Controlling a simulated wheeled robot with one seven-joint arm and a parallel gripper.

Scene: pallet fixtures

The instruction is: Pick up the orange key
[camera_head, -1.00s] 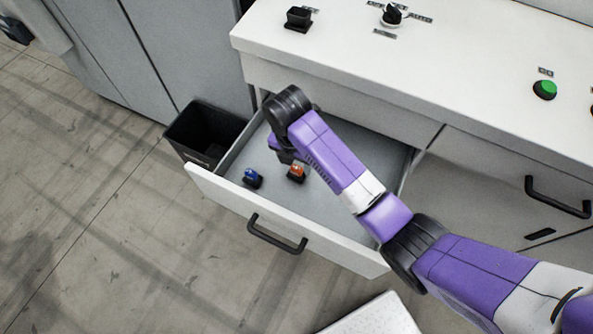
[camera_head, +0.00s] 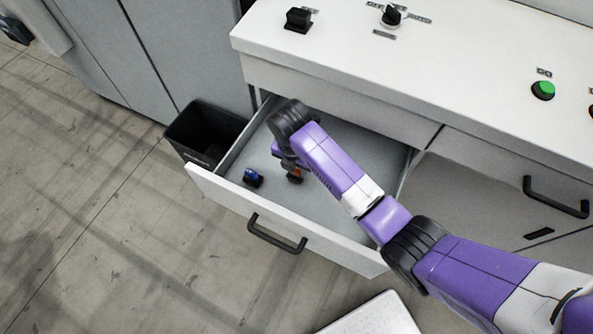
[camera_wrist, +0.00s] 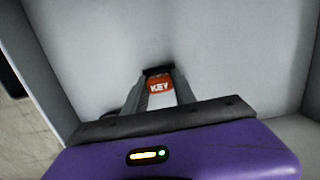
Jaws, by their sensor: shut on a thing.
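The orange key (camera_head: 296,172) is in the open drawer (camera_head: 345,228), mostly hidden by my gripper in the head view. In the wrist view the orange key (camera_wrist: 160,86) shows its "KEY" label between the two fingers, with a black part at its far end. My gripper (camera_wrist: 158,90) is shut on it, low over the drawer floor. Whether the key touches the floor cannot be told. A blue key (camera_head: 253,177) on a black base sits in the drawer to the left of my gripper.
A black bin (camera_head: 203,134) stands left of the drawer. The white counter (camera_head: 440,60) above bears a black block (camera_head: 298,19), a black knob (camera_head: 391,15) and a green button (camera_head: 543,90). The drawer's walls surround my gripper. The drawer floor to the right is bare.

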